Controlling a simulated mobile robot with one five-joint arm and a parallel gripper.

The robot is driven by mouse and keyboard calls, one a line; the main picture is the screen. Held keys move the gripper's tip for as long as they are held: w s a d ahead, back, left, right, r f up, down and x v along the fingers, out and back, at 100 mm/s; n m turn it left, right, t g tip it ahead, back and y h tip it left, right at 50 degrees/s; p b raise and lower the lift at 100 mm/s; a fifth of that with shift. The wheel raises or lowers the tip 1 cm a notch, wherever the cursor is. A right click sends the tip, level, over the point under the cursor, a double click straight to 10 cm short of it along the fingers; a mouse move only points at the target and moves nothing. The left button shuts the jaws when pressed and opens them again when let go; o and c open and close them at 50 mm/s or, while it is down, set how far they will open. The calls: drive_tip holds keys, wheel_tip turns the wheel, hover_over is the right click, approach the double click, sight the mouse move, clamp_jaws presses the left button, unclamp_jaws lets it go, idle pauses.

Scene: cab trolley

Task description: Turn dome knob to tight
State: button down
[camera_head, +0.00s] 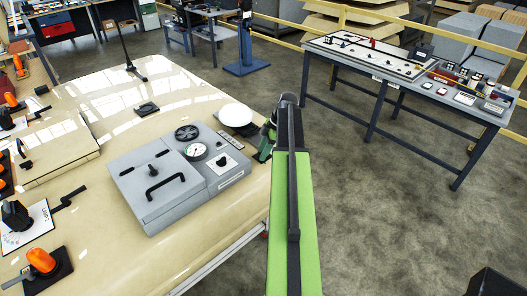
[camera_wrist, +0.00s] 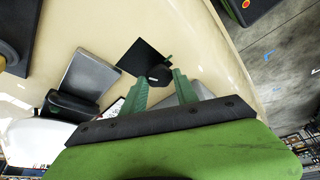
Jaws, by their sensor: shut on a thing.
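A black knob (camera_wrist: 159,75) shows between the tips of my gripper's green fingers (camera_wrist: 160,84) in the wrist view. It sits by a black square plate (camera_wrist: 134,56) on the cream surface, and my gripper is shut on it. I take it for the dome knob, but its marking is not readable. A white dome (camera_head: 236,114) stands on the cream panel; part of a white round shape (camera_wrist: 35,137) shows at the lower left of the wrist view. In the head view my gripper (camera_head: 264,148) is at the panel's right edge, and the knob is hidden there.
A grey box (camera_head: 160,183) with a black handle, gauge and handwheel lies left of my gripper. Orange-handled controls (camera_head: 42,261) sit at the panel's left. A workbench (camera_head: 365,60) stands at the right.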

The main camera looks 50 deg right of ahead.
drive_tip(key=m, duration=0.1)
drive_tip(key=m+t+h, duration=0.1)
drive_tip(key=m, duration=0.3)
drive_tip(key=shift+s+a+h, duration=0.2)
drive_tip(key=shift+a+h, duration=0.1)
drive_tip(key=shift+h, duration=0.1)
drive_tip(key=m+h, duration=0.1)
drive_tip(key=m, duration=0.2)
drive_tip(key=m+h, duration=0.1)
drive_tip(key=m, duration=0.1)
drive_tip(key=shift+a+m+t, duration=0.15)
drive_tip(key=shift+m+t, duration=0.25)
drive_tip(key=m+h, duration=0.1)
drive_tip(key=m, duration=0.1)
drive_tip(key=m+h, duration=0.1)
drive_tip(key=m, duration=0.2)
drive_tip(key=shift+w+a+m+g, duration=0.1)
drive_tip(key=shift+a+m+g, duration=0.1)
drive_tip(key=shift+m+g, duration=0.1)
drive_tip(key=m, duration=0.3)
drive_tip(key=m+g+h, duration=0.1)
drive_tip(key=m, duration=0.1)
drive_tip(key=shift+w+m+h, duration=0.15)
drive_tip(key=shift+m+h, duration=0.15)
drive_tip(key=shift+m, duration=0.1)
drive_tip(key=shift+g, duration=0.3)
drive_tip(key=c, duration=0.9)
unclamp_jaws()
drive_tip(key=shift+c, duration=0.2)
